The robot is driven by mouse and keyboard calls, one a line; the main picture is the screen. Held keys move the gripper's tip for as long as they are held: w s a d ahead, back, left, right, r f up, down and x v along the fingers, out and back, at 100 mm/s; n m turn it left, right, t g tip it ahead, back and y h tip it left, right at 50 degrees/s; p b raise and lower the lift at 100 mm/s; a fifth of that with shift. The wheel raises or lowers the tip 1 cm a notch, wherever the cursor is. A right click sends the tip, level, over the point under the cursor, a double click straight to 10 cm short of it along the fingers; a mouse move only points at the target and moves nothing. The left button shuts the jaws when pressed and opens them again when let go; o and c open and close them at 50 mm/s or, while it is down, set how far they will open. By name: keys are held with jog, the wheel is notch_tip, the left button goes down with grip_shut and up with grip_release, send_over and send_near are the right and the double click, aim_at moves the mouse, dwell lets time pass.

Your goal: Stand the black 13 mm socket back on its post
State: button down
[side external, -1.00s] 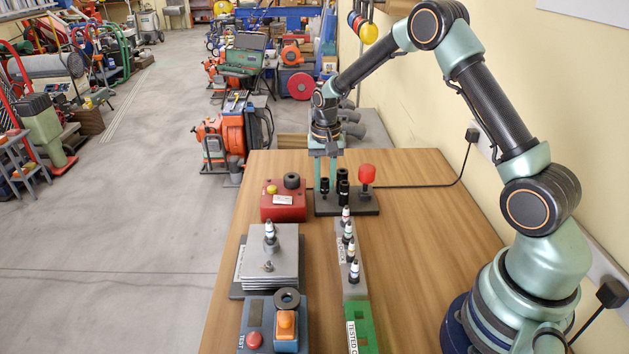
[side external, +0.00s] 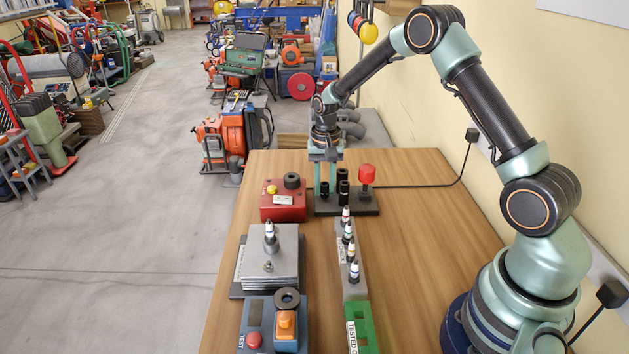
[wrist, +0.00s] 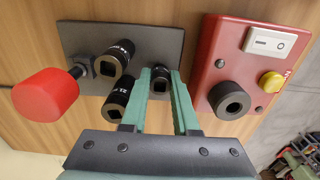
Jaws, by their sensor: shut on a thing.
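A black socket (wrist: 160,82) is between the two green fingers of my gripper (wrist: 168,100). It also shows in the side view (side external: 324,191), upright over the left part of the dark base plate (side external: 361,206). My gripper (side external: 325,182) points down and is shut on it. Two other black sockets stand on the plate, one further back (wrist: 115,57) and one nearer the wrist camera (wrist: 118,99). The post under the held socket is hidden, and I cannot tell whether the socket rests fully on the plate. I cannot read its size mark.
A red mushroom knob (side external: 367,174) stands at the plate's right end. A red box (side external: 283,206) with a black ring and yellow button sits close on the left. In front are a grey rail (side external: 356,288) of nozzles and a stack of plates (side external: 272,282). The table's right side is clear.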

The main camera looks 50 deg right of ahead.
jog(key=shift+f, duration=0.35)
jog(key=c, duration=0.6)
grip_release()
notch_tip(320, 180, up, 7)
jog(key=shift+f, duration=0.2)
jog(key=shift+r, duration=0.25)
